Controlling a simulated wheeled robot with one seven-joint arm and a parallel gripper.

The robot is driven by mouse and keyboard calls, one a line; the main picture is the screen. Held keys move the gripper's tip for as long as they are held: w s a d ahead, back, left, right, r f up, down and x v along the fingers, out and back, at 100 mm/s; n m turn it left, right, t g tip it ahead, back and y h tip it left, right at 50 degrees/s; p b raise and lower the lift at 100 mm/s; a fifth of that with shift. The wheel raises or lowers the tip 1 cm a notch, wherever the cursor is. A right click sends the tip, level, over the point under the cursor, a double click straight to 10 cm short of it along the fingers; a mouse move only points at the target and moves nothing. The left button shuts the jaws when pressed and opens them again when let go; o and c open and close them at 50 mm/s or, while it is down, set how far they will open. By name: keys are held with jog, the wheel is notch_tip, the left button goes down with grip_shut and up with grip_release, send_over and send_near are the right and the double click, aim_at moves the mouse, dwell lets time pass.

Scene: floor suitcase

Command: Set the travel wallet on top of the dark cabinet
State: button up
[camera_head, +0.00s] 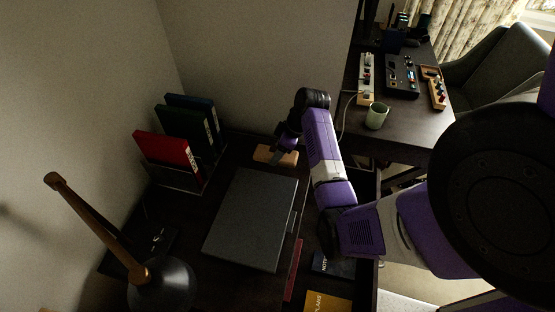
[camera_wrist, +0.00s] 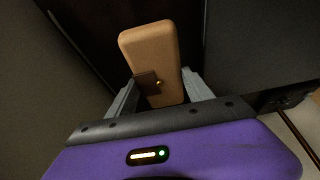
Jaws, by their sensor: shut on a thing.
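The travel wallet (camera_head: 264,154) is a tan, rounded block. In the wrist view the wallet (camera_wrist: 150,50) stands between my two grey fingers, with a dark brown strap and a small gold stud on its near end. My gripper (camera_wrist: 160,92) is shut on it. In the head view my gripper (camera_head: 284,147) is at the back of the dark cabinet (camera_head: 226,160), by the wall, with the wallet low over or on its top. I cannot tell whether the wallet touches the top. My wrist hides part of the wallet in the head view.
A flat dark grey case (camera_head: 250,218) lies just in front of the wallet. A rack of red (camera_head: 166,157), green and blue binders stands left. A lamp (camera_head: 160,285) stands front left. Notebooks (camera_head: 328,300) lie lower right. A desk with a cup (camera_head: 376,116) is at right.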

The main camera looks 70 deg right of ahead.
jog(key=shift+f, duration=2.35)
jog(key=shift+f, duration=0.2)
jog(key=o, duration=1.5)
jog(key=v, duration=1.2)
jog(key=shift+r, duration=0.2)
